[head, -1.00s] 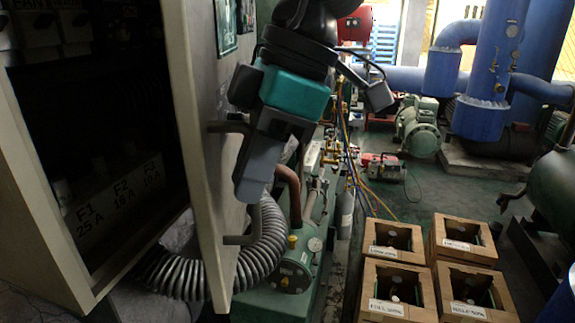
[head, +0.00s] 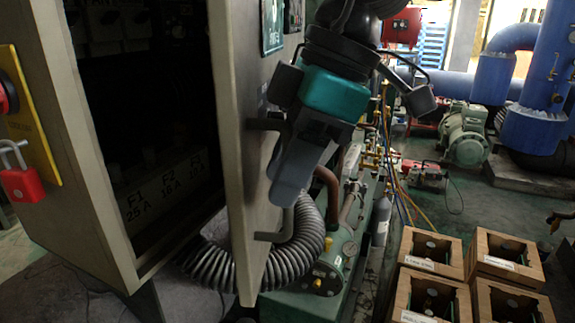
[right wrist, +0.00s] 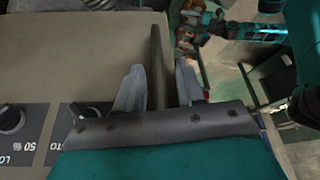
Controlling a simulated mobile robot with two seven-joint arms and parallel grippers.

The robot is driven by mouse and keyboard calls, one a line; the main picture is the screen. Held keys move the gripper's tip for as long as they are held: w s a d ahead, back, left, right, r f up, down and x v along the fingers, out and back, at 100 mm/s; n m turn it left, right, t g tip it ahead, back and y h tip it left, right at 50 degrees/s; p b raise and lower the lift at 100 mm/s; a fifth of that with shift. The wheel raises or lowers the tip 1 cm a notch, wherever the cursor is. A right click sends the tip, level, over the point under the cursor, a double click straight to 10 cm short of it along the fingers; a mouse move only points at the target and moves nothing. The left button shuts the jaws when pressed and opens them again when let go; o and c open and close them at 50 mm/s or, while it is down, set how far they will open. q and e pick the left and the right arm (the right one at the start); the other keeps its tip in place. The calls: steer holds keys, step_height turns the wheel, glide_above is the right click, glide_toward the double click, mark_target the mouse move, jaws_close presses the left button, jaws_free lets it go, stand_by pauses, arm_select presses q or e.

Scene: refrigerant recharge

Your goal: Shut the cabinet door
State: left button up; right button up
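The cabinet door (head: 235,150) stands open in the head view, swung out to the right of the dark cabinet interior (head: 150,110). Its bar handle (head: 268,237) is on the door's right face, with two stubs showing and the middle hidden behind my right gripper. My right gripper (head: 288,190) points down at the handle. In the right wrist view, the right gripper (right wrist: 160,88) is open, one finger on each side of the dark handle bar (right wrist: 157,60), with gaps visible. My left gripper is not in view.
A red padlock (head: 22,184) hangs by a yellow plate (head: 30,110) on the cabinet's left side. A grey corrugated hose (head: 290,255) curves below and behind the door. Wooden boxes (head: 430,250) stand on the floor at right. Green machinery (head: 345,240) lies beyond the door.

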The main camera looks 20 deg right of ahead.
steer(key=p+v, duration=0.1)
steer(key=v, duration=1.2)
